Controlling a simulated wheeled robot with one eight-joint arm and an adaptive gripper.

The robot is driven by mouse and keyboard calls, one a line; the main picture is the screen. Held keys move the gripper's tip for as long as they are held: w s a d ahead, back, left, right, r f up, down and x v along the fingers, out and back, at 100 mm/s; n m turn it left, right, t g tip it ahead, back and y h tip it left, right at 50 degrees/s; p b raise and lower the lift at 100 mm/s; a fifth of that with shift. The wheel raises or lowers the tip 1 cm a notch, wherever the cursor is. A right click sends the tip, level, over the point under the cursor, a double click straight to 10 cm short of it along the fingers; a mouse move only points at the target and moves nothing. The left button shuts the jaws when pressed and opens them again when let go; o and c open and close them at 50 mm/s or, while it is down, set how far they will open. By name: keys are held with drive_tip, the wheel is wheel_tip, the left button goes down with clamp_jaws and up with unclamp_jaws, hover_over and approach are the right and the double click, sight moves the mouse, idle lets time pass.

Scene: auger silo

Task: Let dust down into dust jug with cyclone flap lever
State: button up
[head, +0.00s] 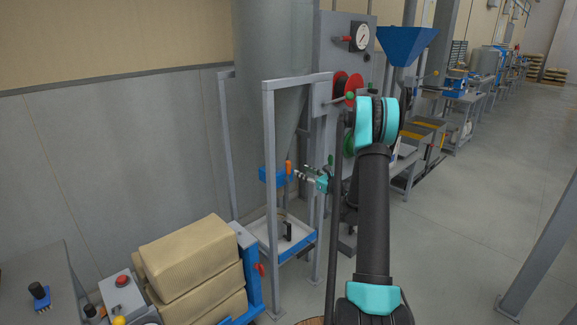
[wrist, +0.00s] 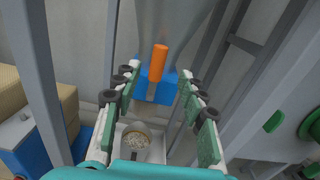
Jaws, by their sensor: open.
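The orange flap lever (head: 289,167) sticks up at the blue flap housing (head: 270,177) under the grey cone. In the wrist view, the lever (wrist: 158,62) stands between the fingers of my gripper (wrist: 159,76), tilted slightly, with the blue housing (wrist: 153,91) behind it. My gripper is open, with a gap on each side of the lever; it shows side-on in the head view (head: 308,178). Below, the dust jug (wrist: 137,127) holds pale grainy stuff. Its dark handle (head: 288,231) shows in the head view; the frame partly hides the jug.
Grey frame posts (head: 270,200) stand close to my gripper. The jug sits on a pale tray (head: 302,240). Stacked tan sacks (head: 195,255) lie at the left. A panel with a gauge (head: 362,37) stands behind. Open floor (head: 470,220) lies to the right.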

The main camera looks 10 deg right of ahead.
sight(290, 165)
drive_tip(key=x, duration=1)
drive_tip(key=shift+w+a, duration=0.1)
drive_tip(key=shift+c, duration=0.5)
clamp_jaws()
